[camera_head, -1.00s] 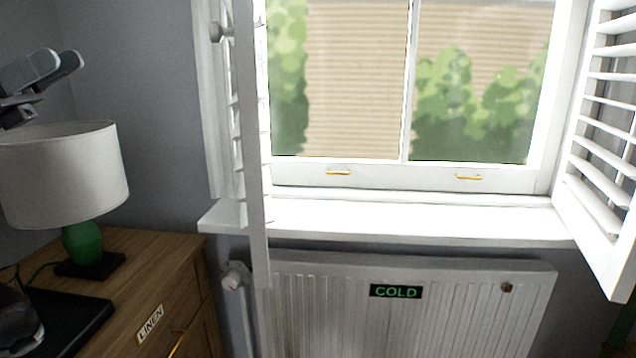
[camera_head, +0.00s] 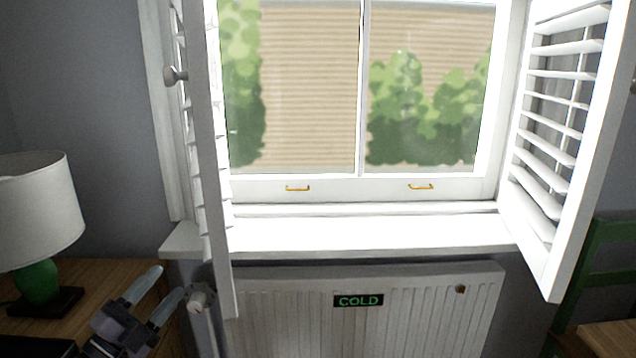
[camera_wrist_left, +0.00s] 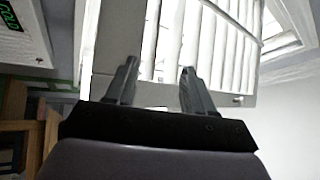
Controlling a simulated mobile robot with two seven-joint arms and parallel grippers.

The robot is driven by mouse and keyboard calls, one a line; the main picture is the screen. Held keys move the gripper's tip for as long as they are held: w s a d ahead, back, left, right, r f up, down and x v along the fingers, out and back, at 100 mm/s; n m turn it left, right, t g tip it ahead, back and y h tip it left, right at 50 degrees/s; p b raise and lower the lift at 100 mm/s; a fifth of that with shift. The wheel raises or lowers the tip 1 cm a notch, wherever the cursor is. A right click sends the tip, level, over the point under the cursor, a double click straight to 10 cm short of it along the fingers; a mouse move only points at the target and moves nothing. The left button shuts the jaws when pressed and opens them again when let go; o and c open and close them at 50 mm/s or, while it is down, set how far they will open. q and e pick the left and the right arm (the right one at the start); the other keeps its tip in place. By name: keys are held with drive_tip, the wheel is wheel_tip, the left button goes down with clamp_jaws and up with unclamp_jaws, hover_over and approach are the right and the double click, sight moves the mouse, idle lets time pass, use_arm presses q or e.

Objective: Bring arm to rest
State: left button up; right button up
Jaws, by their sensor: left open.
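My left gripper (camera_head: 158,290) is low at the left of the head view, in front of the wooden cabinet and left of the radiator. Its two fingers are apart and nothing is between them. In the left wrist view the open fingers (camera_wrist_left: 159,88) show against a white slatted shutter (camera_wrist_left: 200,45); I cannot tell how far off it is. My right gripper is in neither view.
A lamp (camera_head: 38,210) with a green base stands on the wooden cabinet (camera_head: 100,275) at the left. Open shutters (camera_head: 208,150) flank the window. A radiator (camera_head: 420,300) marked COLD is below the sill (camera_head: 380,235). A green chair (camera_head: 600,235) is at the right.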

use_arm(q)
drive_tip(key=s+d+f+n+g+y+p, duration=0.2)
drive_tip(key=s+d+f+n+g+y, duration=0.1)
drive_tip(key=s+f+n, duration=0.6)
drive_tip(key=s+d+f+n+g+y+p, duration=0.2)
drive_tip(key=s+d+f+n+g+y, duration=0.2)
drive_tip(key=s+f+n, duration=0.5)
drive_tip(key=s+f+g+y, duration=0.1)
drive_tip(key=s+f+g, duration=0.1)
drive_tip(key=s+f, duration=0.4)
drive_tip(key=shift+s, duration=1.3)
drive_tip(key=shift+d, duration=0.1)
drive_tip(key=shift+c, duration=0.8)
drive_tip(key=shift+w+d, duration=0.1)
drive_tip(key=shift+w, duration=0.05)
